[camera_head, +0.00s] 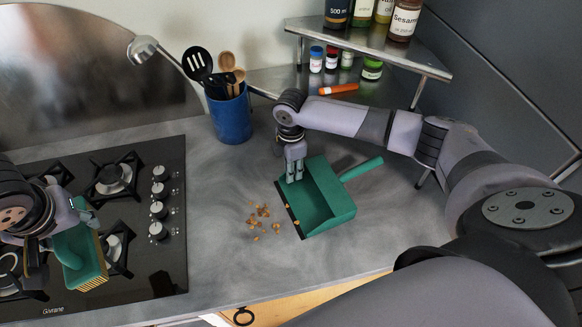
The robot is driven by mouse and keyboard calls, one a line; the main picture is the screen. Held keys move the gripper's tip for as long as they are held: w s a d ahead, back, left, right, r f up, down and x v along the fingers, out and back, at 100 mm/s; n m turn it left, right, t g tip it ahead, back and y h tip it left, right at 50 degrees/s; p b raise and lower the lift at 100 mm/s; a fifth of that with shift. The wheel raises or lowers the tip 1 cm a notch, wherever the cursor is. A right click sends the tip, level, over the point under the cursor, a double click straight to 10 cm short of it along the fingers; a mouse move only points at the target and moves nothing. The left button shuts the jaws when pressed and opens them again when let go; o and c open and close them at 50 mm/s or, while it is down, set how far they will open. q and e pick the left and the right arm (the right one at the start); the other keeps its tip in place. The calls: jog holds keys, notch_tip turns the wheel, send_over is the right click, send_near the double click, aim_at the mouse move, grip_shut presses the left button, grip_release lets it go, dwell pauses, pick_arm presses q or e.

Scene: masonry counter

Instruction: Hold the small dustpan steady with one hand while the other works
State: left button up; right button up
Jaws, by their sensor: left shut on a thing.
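The small green dustpan (334,216) lies on the grey counter, its dark-edged mouth to the left and its handle (362,169) pointing up and right. My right gripper (294,178) points down at the dustpan's upper left corner; its fingers overlap the side wall, and I cannot tell whether they grip it. Brown crumbs (261,211) lie just left of the mouth, with a few at the lip. My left gripper (74,215) is shut on a green brush (80,252) with tan bristles, held over the hob and well apart from the dustpan.
The black gas hob (150,262) with knobs fills the left. A blue pot (230,115) of utensils stands behind. A metal corner shelf (373,47) holds jars and bottles, with an orange tube (338,89) below. The counter's front middle is clear.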

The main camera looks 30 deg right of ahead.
notch_tip(320, 180, up, 12)
dwell(0.7)
